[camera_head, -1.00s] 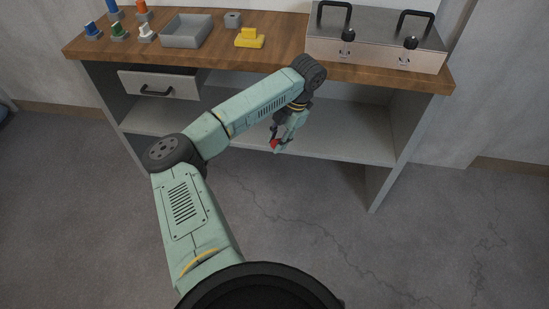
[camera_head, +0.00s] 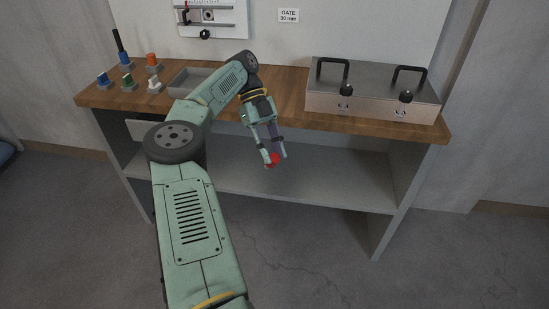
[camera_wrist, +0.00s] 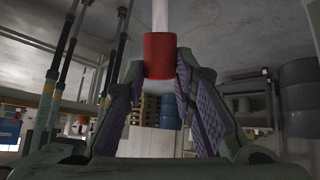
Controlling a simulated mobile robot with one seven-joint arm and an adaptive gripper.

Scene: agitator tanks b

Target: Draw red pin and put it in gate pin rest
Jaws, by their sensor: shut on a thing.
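My gripper (camera_head: 274,156) is shut on the red pin (camera_head: 272,160) in front of the bench, below the level of its top. In the wrist view the red pin's red head (camera_wrist: 160,55) sits between the fingertips, and a pale shaft extends up from it out of the picture. A gate panel (camera_head: 212,16) on the wall shows at the top of the head view, with a sign reading "GATE 30 mm" (camera_head: 289,15) to its right. I cannot pick out the gate pin rest for certain.
Several coloured pieces (camera_head: 127,82) stand at the bench's left, next to a grey tray (camera_head: 186,81) partly behind my arm. A metal box (camera_head: 372,92) with two black handles fills the right. The bench's wooden edge (camera_head: 330,122) lies behind my gripper. Open floor lies in front.

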